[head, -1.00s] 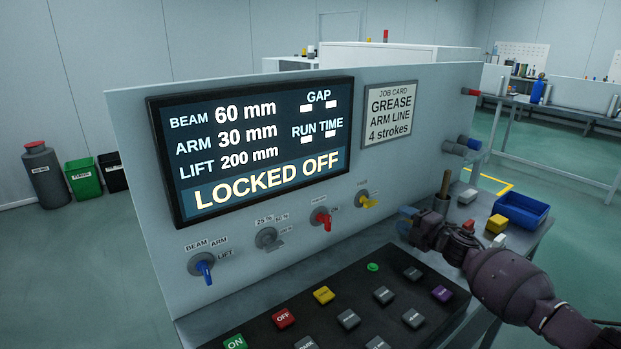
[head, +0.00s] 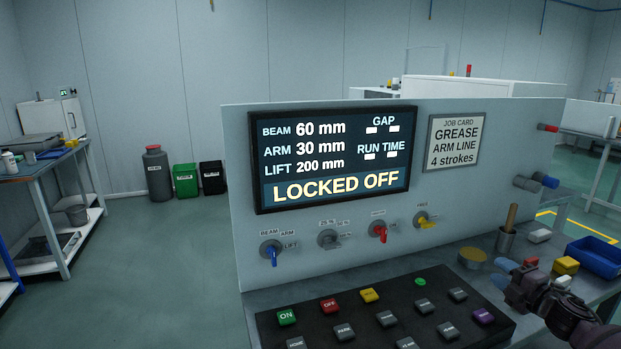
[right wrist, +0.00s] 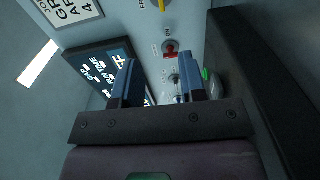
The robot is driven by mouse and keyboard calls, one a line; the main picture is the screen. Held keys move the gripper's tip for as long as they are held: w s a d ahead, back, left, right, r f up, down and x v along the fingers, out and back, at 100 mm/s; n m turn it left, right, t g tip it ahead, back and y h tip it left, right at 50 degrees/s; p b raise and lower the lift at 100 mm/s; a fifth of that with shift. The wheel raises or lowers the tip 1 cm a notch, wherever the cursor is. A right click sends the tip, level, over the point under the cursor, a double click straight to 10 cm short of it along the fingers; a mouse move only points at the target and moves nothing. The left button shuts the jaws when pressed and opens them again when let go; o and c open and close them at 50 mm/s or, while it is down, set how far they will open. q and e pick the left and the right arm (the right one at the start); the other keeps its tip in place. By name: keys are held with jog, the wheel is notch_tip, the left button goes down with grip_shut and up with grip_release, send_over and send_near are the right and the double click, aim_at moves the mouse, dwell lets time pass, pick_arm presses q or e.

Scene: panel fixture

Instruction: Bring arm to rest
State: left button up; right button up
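The right gripper (head: 508,272) is at the lower right of the head view, above the bench by the right end of the black button board. In the right wrist view its two blue fingers (right wrist: 158,85) stand apart with nothing between them, so it is open and empty. The panel display (head: 332,158) reads LOCKED OFF, with beam 60 mm, arm 30 mm and lift 200 mm. The display also shows at the left of the right wrist view (right wrist: 98,75). The left gripper is in neither view.
The button board (head: 385,320) lies below the blue, grey, red and yellow knobs. A round tan-topped item (head: 473,257), a cup with a wooden handle (head: 507,240), a yellow block (head: 565,265) and a blue bin (head: 597,257) crowd the bench near the right gripper. Open floor lies left.

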jog(key=s+d+r+n, duration=0.1)
jog(key=d+r, duration=0.3)
jog(key=d, duration=0.2)
jog(key=s+a+f+m+g+h, duration=0.15)
jog(key=s+f+m, duration=0.25)
jog(key=s+f, duration=0.55)
jog(key=s+a+f+m+g+h, duration=0.1)
jog(key=s+f+m+g+h, duration=0.15)
jog(key=s+f, duration=0.7)
jog(key=s+a+f+m+g+h, duration=0.1)
jog(key=s+a+m+g, duration=0.15)
jog(key=s, duration=0.95)
jog(key=s+a+f+m+g+h, duration=0.1)
jog(key=s+a+m, duration=0.15)
jog(key=s, duration=0.85)
pick_arm(q)
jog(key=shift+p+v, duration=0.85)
jog(key=shift+p, duration=0.15)
pick_arm(e)
jog(key=a+f+m+t, duration=0.1)
jog(key=a+f+m, duration=0.1)
jog(key=a+m, duration=0.8)
jog(key=shift+s+a+f, duration=0.3)
jog(key=shift+s+a, duration=0.05)
jog(key=shift+a, duration=3.2)
